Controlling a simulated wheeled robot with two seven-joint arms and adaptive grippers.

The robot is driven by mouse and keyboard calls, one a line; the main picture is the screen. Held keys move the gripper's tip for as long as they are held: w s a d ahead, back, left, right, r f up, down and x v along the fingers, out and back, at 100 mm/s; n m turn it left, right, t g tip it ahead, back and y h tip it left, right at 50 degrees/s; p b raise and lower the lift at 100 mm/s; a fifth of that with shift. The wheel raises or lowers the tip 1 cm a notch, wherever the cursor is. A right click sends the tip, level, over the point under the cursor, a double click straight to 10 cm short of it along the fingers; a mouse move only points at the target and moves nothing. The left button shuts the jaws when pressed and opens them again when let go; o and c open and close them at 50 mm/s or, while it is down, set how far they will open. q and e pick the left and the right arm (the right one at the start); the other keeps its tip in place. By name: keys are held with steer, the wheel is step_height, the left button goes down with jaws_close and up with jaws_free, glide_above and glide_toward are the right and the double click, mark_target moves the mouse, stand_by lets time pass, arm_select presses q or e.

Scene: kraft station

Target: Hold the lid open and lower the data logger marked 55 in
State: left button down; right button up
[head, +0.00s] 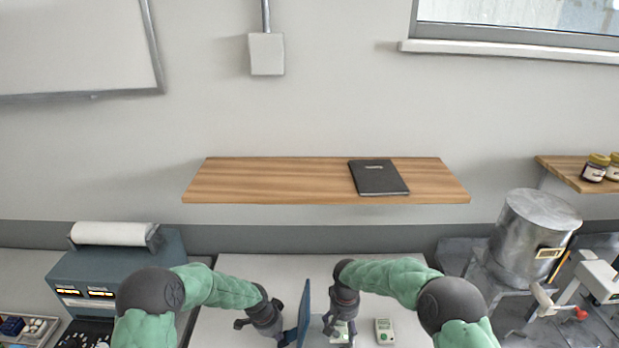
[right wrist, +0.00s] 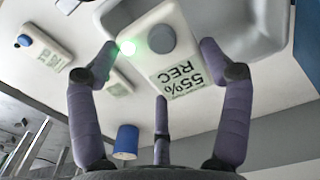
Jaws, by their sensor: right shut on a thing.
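The data logger marked 55 (right wrist: 172,45) is a pale slab with a grey round button, a lit green lamp and a label reading "55% REC". My right gripper (head: 340,332) is shut on it, with purple fingers on both sides in the right wrist view (right wrist: 160,85). A blue lid (head: 304,315) stands upright in the head view, just left of my right gripper. My left gripper (head: 268,325) is beside the lid's left face; I cannot tell whether it touches it. A grey container (right wrist: 250,25) shows behind the logger; its inside is mostly hidden.
Another logger (head: 384,330) lies on the white table (head: 235,265), right of my right gripper. The right wrist view shows a logger with a blue button (right wrist: 45,45) and a blue cylinder (right wrist: 126,140). A wooden shelf (head: 280,180) with a dark notebook (head: 378,178) hangs behind.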

arm_select(q)
steer(key=shift+s+f, duration=0.15)
arm_select(e)
steer(key=shift+f, duration=0.95)
steer(key=o, duration=1.1)
steer(key=shift+f, duration=0.1)
step_height(320, 180, up, 12)
steer(key=d+r, duration=0.1)
steer(key=d, duration=0.3)
steer(key=d+r, duration=0.2)
steer(key=d, duration=0.2)
steer(key=d+r, duration=0.2)
steer(key=d, duration=0.2)
steer(key=shift+d, duration=0.25)
stand_by(0.6)
